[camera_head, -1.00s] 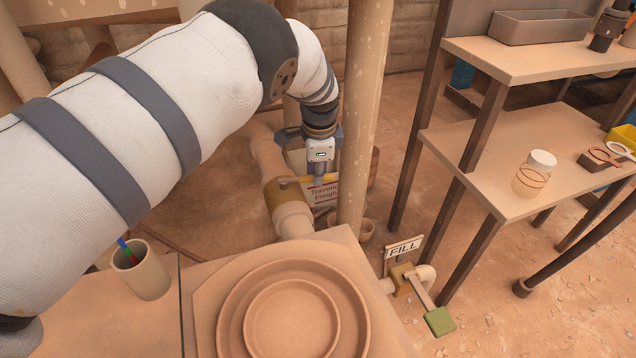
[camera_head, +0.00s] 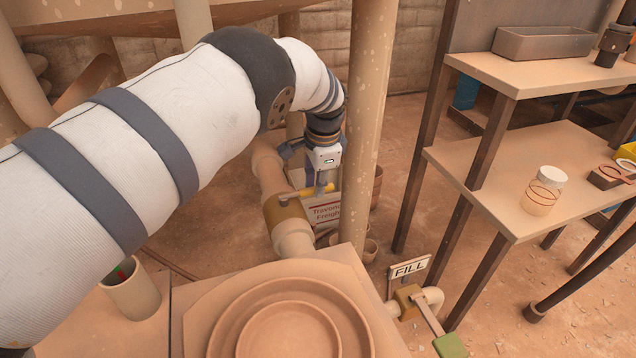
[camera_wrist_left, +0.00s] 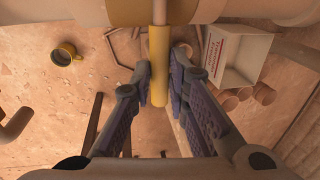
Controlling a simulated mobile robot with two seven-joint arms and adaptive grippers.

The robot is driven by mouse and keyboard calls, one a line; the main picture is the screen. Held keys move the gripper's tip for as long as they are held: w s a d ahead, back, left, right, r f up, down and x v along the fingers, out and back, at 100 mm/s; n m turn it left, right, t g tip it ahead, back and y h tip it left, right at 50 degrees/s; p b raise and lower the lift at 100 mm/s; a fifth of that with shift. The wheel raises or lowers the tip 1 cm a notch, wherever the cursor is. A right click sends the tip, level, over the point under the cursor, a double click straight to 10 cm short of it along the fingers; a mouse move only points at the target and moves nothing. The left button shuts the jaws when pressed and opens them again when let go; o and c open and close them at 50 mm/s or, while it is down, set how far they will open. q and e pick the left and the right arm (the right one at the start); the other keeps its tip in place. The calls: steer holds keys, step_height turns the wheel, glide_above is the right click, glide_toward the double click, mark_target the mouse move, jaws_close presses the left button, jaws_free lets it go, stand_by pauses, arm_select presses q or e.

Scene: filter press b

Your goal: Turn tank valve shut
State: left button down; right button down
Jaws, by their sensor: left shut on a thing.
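The tank valve has a brass-coloured body (camera_head: 286,212) on a thick tan pipe below the tank. Its yellow lever (camera_head: 308,191) sticks out to the right, across the pipe's run. My left gripper (camera_head: 321,186) reaches down to the lever's outer end and is shut on it. In the left wrist view the yellow lever (camera_wrist_left: 158,66) lies between the two fingers of my left gripper (camera_wrist_left: 161,68). The fingertips partly hide the lever's end in the head view. My right gripper is in neither view.
A tan post (camera_head: 363,130) stands close to the right of my left gripper. A second valve with a green handle (camera_head: 450,345) sits by a FILL sign (camera_head: 409,270). A round stepped lid (camera_head: 290,318) and a cup (camera_head: 132,290) are in front. Shelves (camera_head: 530,175) stand at right.

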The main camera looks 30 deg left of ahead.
arm_select(q)
steer(key=c, duration=1.6)
jaws_free()
steer(key=shift+o, duration=0.2)
steer(key=shift+r, duration=0.1)
step_height(320, 180, up, 7)
steer(key=d, duration=0.1)
steer(key=shift+s+r, duration=0.15)
steer(key=shift+s, duration=0.3)
